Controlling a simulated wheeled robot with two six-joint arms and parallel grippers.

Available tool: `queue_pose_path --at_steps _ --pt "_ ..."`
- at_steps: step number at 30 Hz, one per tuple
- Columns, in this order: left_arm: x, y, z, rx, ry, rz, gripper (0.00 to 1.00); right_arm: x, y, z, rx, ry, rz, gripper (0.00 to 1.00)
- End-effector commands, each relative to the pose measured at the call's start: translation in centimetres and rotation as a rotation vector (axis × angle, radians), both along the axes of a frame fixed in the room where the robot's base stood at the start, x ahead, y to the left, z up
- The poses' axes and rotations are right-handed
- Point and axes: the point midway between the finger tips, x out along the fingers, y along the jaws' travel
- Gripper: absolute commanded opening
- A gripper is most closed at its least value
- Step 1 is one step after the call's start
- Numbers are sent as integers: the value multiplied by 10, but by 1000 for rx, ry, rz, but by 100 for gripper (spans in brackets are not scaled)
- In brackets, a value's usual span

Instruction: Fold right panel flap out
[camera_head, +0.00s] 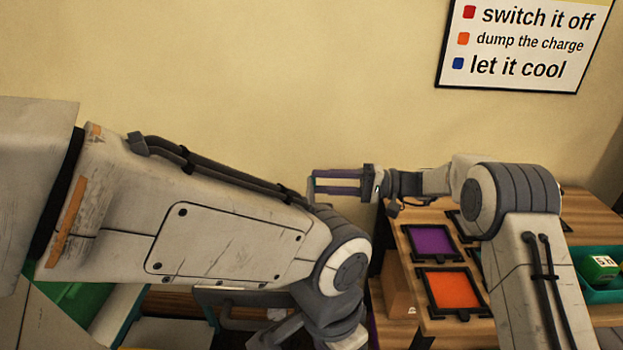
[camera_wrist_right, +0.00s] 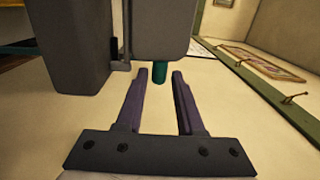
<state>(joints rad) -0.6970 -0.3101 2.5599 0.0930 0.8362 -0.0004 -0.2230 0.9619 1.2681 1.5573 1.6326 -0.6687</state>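In the right wrist view, two dark grey panels stand side by side, a left one (camera_wrist_right: 75,45) and a right one (camera_wrist_right: 160,28), with a narrow hinge-like strip (camera_wrist_right: 121,40) between them. A short teal peg (camera_wrist_right: 159,72) sticks out below the right panel. My right gripper (camera_wrist_right: 161,75) has its two purple fingers apart, with the peg in line with the gap near the fingertips; contact cannot be told. In the head view, my right gripper (camera_head: 314,185) reaches left in front of the wall. I cannot make out the panels there. My left gripper is out of view below my left arm.
A wooden table at the right holds a purple framed pad (camera_head: 432,243), an orange framed pad (camera_head: 453,292) and a teal bin (camera_head: 600,293) with a green item (camera_head: 598,268). A sign (camera_head: 525,45) hangs on the wall. The wrist view shows a green rail (camera_wrist_right: 262,95).

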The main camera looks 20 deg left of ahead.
Motion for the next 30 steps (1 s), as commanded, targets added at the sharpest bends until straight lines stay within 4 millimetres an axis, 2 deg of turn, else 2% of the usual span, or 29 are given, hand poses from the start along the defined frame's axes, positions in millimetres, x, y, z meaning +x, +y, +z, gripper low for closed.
queue_pose_path --at_steps 1,6,17,18,20,30 --pt "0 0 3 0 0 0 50 -3 8 1 -2 2 3 37" --pt "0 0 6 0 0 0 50 -8 25 0 -2 3 1 37" --pt "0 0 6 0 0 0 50 -9 30 0 -2 3 0 37" --pt "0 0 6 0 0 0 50 -9 30 0 -2 3 0 22" --pt "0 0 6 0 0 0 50 -9 29 0 -2 1 0 0" --pt "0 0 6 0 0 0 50 -9 29 0 -2 1 0 0"
